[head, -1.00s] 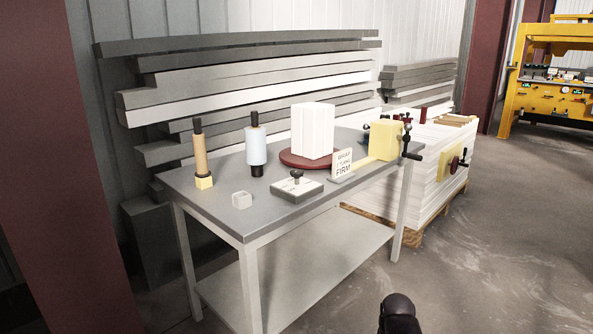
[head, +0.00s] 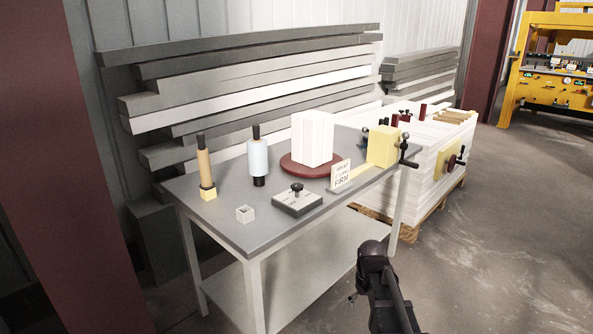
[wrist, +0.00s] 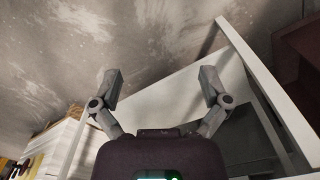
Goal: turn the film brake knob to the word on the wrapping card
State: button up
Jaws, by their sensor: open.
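The likely film brake knob (head: 296,188) is a dark knob on a flat grey block (head: 298,202) on the grey table (head: 235,232). The wrapping card (head: 341,174) stands to its right; its bottom line reads FIRM, and the lines above are small, seemingly WRAP and 2 TURNS. I cannot read the markings on the block or tell where the knob points. My gripper (wrist: 160,84) is open and empty in the wrist view, its two fingers spread with the table legs and lower shelf beyond. In the head view my arm is at the bottom right, in front of the table; the fingers are hardly visible there.
A loaded pallet (head: 408,232) is behind right. Open floor lies right.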

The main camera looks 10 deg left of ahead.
jog(key=w+a+r+n+p, duration=0.3)
jog(key=w+a+r+p, duration=0.2)
jog(key=w+r+p, duration=0.4)
jog(key=w+a+r+n+p, duration=0.3)
jog(key=w+a+r+p, duration=0.2)
jog(key=w+r+p, duration=0.5)
notch_tip(320, 180, up, 17)
jog(key=n+p, duration=0.5)
jog(key=p, duration=1.1)
send_over(297, 184)
jog(key=shift+s+r, duration=0.1)
jog(key=shift+r, duration=0.05)
jog(key=shift+b, duration=0.3)
notch_tip(297, 184, down, 14)
jog(key=b, duration=1.3)
jog(key=shift+r, duration=0.1)
jog(key=c, duration=1.1)
